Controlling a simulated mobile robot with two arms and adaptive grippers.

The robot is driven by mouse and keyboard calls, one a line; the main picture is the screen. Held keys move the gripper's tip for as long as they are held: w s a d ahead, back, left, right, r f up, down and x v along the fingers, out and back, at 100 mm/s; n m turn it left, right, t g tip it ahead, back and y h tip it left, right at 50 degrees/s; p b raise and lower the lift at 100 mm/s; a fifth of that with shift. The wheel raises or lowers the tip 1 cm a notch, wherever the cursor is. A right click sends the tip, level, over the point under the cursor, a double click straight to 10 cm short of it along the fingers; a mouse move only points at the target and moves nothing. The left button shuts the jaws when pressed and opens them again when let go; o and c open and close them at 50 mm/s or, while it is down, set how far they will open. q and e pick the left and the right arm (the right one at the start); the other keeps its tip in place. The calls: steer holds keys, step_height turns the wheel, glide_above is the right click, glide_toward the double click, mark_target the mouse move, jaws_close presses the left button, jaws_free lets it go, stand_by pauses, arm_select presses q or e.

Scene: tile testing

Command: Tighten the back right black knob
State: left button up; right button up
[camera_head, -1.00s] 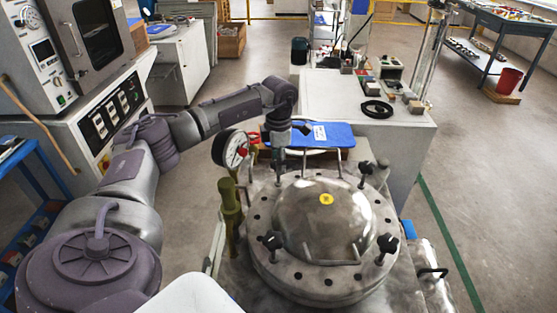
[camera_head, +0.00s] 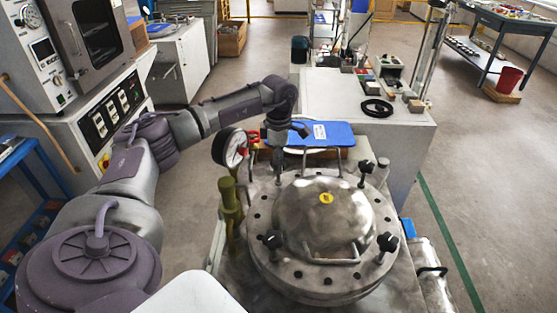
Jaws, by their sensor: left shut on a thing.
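A round metal vessel lid (camera_head: 322,212) with a domed middle and a yellow sticker sits at lower centre. A black knob at its back right (camera_head: 367,167) stands free, with no gripper at it. Black knobs at the front left (camera_head: 271,240) and front right (camera_head: 388,243) also stand free. My right gripper is out of view.
A pressure gauge (camera_head: 230,147) stands close left of my left gripper. A blue clipboard (camera_head: 321,134) lies behind the lid. A white bench (camera_head: 345,105) with small items is farther back. Clear floor (camera_head: 480,180) lies to the right.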

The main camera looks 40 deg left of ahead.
arm_select(q)
steer(key=o, duration=1.2)
steer(key=shift+c, duration=0.2)
step_height(320, 180, up, 12)
